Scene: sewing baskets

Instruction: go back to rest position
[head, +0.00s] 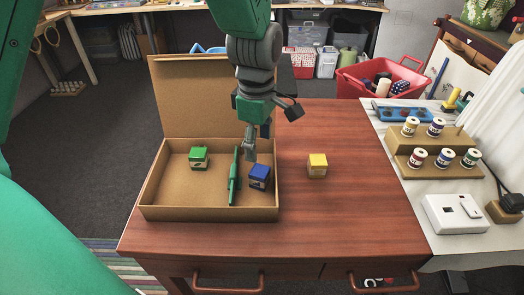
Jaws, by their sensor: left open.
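My left gripper (265,132) hangs from above over the right side of an open cardboard box (190,213). Its fingers are apart and I see nothing between them. The box stands on the wooden table with its lid raised at the back. In it are a green cube (198,158), a slim green tool (234,178) lying lengthwise, and a blue cube (260,176) just below the gripper. A yellow cube (317,165) sits on the table right of the box. My right gripper is not in view.
The reddish wooden table (350,220) is clear at front and right of the yellow cube. A white table (385,140) at right holds spools on a stepped stand (440,167) and a white device (455,214). A red basket (350,84) stands behind.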

